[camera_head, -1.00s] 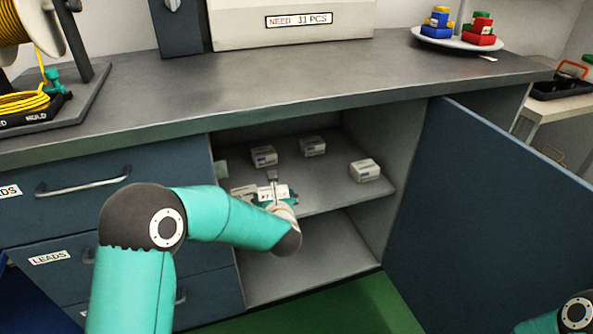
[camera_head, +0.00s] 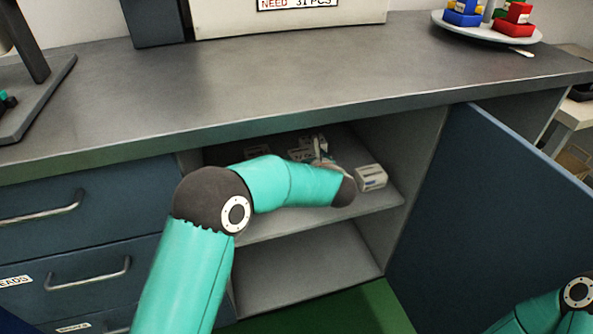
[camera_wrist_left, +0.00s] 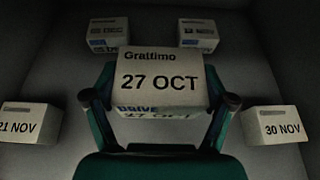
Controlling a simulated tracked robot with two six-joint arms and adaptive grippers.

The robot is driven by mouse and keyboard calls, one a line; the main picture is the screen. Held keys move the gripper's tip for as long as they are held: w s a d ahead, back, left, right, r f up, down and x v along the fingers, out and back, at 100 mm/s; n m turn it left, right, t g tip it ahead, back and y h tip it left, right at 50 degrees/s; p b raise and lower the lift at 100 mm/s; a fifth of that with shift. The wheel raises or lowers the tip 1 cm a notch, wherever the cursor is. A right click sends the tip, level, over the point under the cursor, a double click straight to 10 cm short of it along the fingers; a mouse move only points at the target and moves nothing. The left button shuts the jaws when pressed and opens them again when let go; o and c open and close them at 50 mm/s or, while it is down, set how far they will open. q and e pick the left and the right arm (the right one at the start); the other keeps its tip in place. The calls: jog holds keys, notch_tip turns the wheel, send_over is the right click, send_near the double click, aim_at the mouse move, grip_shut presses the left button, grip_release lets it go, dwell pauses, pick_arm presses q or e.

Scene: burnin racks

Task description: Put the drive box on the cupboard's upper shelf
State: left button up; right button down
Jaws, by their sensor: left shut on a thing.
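The drive box (camera_wrist_left: 160,80), a pale carton marked 27 OCT, is between the two fingers of my left gripper (camera_wrist_left: 160,100) in the left wrist view. The gripper is shut on it. In the head view my left gripper (camera_head: 322,158) is inside the open cupboard, at the upper shelf (camera_head: 262,228). My own arm covers much of the shelf there, and I cannot tell whether the box touches the shelf. My right gripper is out of view; only part of that arm shows at the lower right.
Similar boxes stand around the held one: 21 NOV (camera_wrist_left: 28,122) at left, 30 NOV (camera_wrist_left: 272,125) at right, and two behind (camera_wrist_left: 108,35) (camera_wrist_left: 198,33). The cupboard door (camera_head: 490,220) stands open at right. The lower shelf (camera_head: 300,275) is bare where visible.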

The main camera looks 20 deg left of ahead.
pick_arm(q)
jog(key=f, duration=0.3)
jog(key=f+b, duration=0.1)
jog(key=shift+a+f, duration=0.25)
jog(key=shift+f, duration=0.1)
jog(key=shift+a+f+b, duration=0.1)
jog(key=shift+f+b, duration=0.6)
jog(key=shift+f, duration=1.55)
jog(key=o, duration=1)
jog(key=shift+f, duration=0.1)
jog(key=shift+c, duration=0.2)
jog(key=p+v, duration=0.1)
jog(key=v, duration=1.1)
jog(key=shift+p, duration=0.4)
